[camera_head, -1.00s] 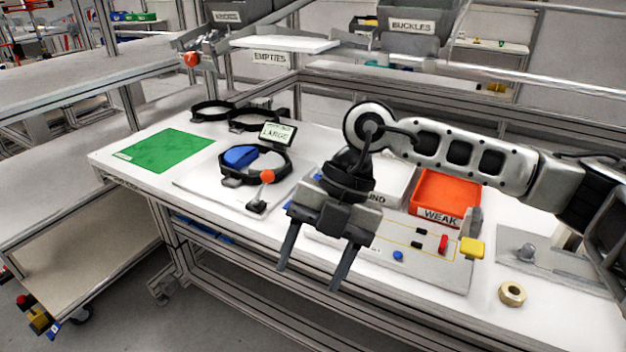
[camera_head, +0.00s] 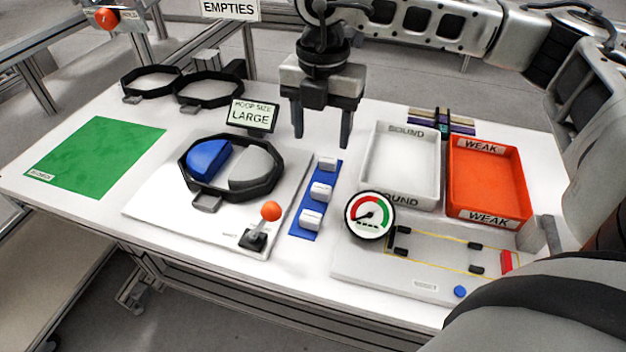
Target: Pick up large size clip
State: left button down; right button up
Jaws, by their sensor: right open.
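Three small white blocks, which look like the clips, sit in a row on a blue strip (camera_head: 306,236): a far one (camera_head: 327,163), a middle one (camera_head: 320,191) and a near one (camera_head: 310,219). I cannot read any size on them. A sign (camera_head: 252,115) behind reads "HOOP SIZE LARGE". My right gripper (camera_head: 321,141) points down, open and empty, its fingertips just beyond the far end of the strip in the picture. Its height over the table is hard to tell. My left gripper is not in view.
Left of the strip are a black hoop (camera_head: 266,188) with blue and grey pieces inside and an orange-knobbed lever (camera_head: 271,211). Right are a round gauge (camera_head: 370,216), a white "SOUND" tray (camera_head: 401,160) and an orange "WEAK" tray (camera_head: 487,182). A green mat (camera_head: 97,157) lies far left.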

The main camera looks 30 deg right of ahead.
aim_at(322, 188)
jog(key=f, duration=1.2)
jog(key=shift+s+f+p, duration=0.2)
jog(key=shift+f+p, duration=0.15)
jog(key=shift+p, duration=0.05)
jog(key=shift+c, duration=0.4)
jog(key=c, duration=1)
